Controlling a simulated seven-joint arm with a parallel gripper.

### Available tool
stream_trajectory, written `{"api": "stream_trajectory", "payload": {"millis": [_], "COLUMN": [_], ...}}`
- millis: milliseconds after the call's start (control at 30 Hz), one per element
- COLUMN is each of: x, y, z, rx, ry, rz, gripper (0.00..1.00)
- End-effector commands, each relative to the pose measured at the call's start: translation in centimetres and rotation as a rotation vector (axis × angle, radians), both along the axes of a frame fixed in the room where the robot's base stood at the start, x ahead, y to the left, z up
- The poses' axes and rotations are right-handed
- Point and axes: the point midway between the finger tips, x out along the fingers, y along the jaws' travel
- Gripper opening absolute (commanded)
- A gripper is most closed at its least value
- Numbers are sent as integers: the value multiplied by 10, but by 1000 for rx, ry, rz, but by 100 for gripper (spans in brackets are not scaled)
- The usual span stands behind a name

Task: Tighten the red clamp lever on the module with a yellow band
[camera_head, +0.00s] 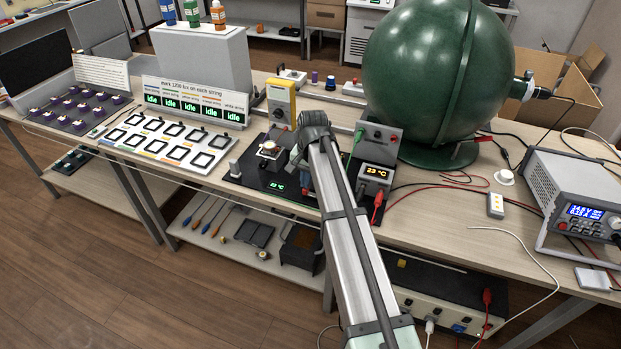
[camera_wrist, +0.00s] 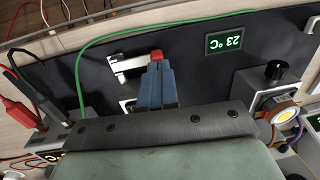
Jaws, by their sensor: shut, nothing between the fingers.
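In the wrist view, my gripper (camera_wrist: 156,68) is shut, its two blue-grey fingers together and nothing between them. A small red lever end (camera_wrist: 156,56) shows right at the fingertips; I cannot tell whether they touch it. A white bracket (camera_wrist: 127,66) lies just left of it on the dark plate (camera_wrist: 195,75). At the right, a module (camera_wrist: 272,92) carries a black knob, a round yellow-white light and an orange-yellow band at its edge. In the head view this module (camera_head: 270,151) stands on the dark plate, left of my arm.
A green cable (camera_wrist: 100,42) arcs over the plate near my fingers. A small 23 °C display (camera_wrist: 235,42) is set in the plate. A big green sphere (camera_head: 420,70) stands behind right, a yellow meter (camera_head: 281,102) behind, and a tray of square modules (camera_head: 165,138) left.

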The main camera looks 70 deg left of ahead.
Motion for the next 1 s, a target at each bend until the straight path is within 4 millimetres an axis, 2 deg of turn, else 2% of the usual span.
{"api": "stream_trajectory", "payload": {"millis": [1000], "x": [-2], "y": [2], "z": [-7], "rx": [3], "ry": [4], "rz": [-1], "gripper": [0]}}
